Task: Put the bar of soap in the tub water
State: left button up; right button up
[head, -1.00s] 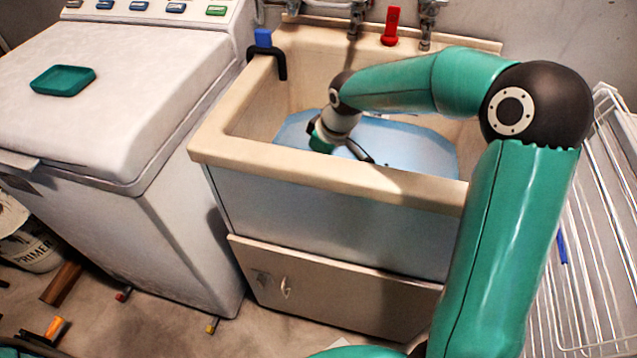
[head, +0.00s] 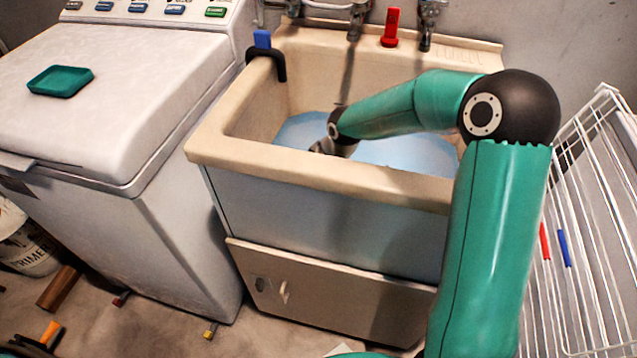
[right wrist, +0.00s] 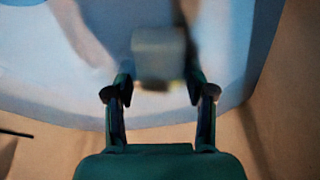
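The tub (head: 330,175) is a beige laundry sink with pale blue water (head: 405,155) in it. My right arm reaches over it, and my right gripper (right wrist: 159,85) is low inside the tub, mostly hidden behind the front rim in the head view. In the right wrist view a blurred, pale grey block, the bar of soap (right wrist: 158,52), sits between the two fingertips, which appear to touch its sides. Water shows around it; whether the soap touches the water is unclear. The soap is hidden in the head view. My left gripper is not in view.
An empty-looking teal dish (head: 60,81) lies on the white washer (head: 130,70) at left. A black hook with a blue top (head: 264,40) and a red object (head: 391,28) are on the tub's rim, near the taps (head: 428,20). A white wire rack (head: 590,230) stands at right.

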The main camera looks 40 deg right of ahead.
jog(key=shift+o, duration=1.1)
jog(key=shift+r, duration=0.1)
jog(key=p+v, duration=0.2)
jog(key=v, duration=1)
